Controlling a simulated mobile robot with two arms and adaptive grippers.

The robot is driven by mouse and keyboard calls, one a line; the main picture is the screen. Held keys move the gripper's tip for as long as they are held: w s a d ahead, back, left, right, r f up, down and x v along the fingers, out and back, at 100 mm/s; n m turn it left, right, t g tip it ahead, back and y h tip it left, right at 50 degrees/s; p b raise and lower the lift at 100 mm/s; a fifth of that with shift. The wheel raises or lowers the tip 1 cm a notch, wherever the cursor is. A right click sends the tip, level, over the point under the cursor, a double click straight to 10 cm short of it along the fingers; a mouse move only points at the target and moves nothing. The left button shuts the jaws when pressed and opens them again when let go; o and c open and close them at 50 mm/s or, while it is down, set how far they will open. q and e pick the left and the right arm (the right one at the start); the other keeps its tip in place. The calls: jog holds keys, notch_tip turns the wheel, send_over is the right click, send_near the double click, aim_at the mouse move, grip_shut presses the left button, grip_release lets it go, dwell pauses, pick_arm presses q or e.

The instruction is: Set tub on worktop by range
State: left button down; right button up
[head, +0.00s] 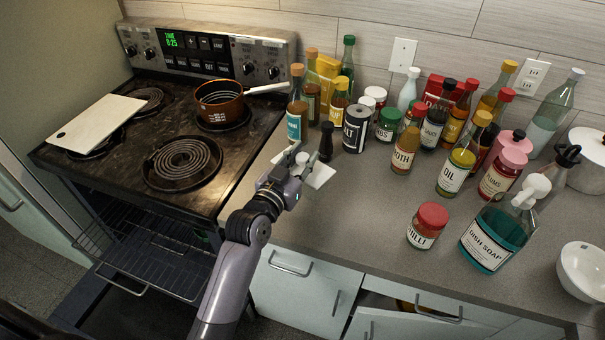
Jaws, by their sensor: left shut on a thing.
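A small white thing, seemingly the tub (302,158), shows between the fingers of my left gripper (298,161). The gripper is shut on it, and the fingers hide much of it. It is over the grey worktop (345,215), close to the right side of the range (135,107). I cannot tell whether it touches the surface below. My right gripper is not in view.
A dark pepper mill (326,142) and a black-labelled jar (356,130) stand close behind the gripper. Many bottles crowd the back right. An orange pan (219,101) and a white board (98,124) rest on the stove. The oven is open.

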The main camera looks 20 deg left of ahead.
pick_arm(q)
notch_tip(320, 180, down, 6)
jog(key=shift+r, duration=0.15)
dwell(0.4)
jog(key=c, duration=1.3)
grip_release()
jog(key=shift+s+r, duration=0.1)
jog(key=s+a+b, duration=0.1)
jog(key=s+b, duration=0.1)
jog(key=s, duration=0.9)
jog(key=shift+s+a+r, duration=0.25)
jog(key=shift+s+a, duration=0.1)
jog(key=shift+s, duration=0.05)
